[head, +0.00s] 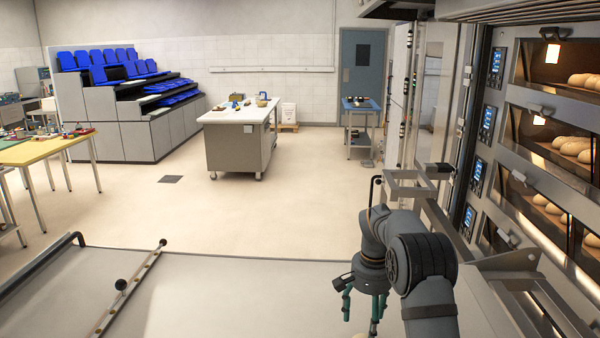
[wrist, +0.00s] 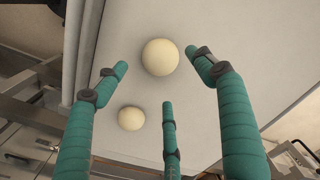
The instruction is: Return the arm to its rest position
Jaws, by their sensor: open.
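My arm (head: 425,265) reaches down at the lower right of the head view, beside the ovens. My gripper (head: 364,308) points downward over a pale flat surface (head: 235,300). Its three teal fingers are spread apart in the wrist view (wrist: 158,76), with nothing held between them. Past the fingertips, one round cream-coloured ball (wrist: 160,57) lies on the pale surface. A second similar ball (wrist: 130,118) lies nearer, between the left and middle fingers. I cannot tell the exact gap between fingertips and balls.
Deck ovens (head: 545,125) with lit chambers and loaves stand close at the right. A metal frame (head: 408,187) is just behind my arm. A rail with knobs (head: 130,285) crosses the surface at left. A white-topped worktable (head: 240,114) stands farther back, with open floor around it.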

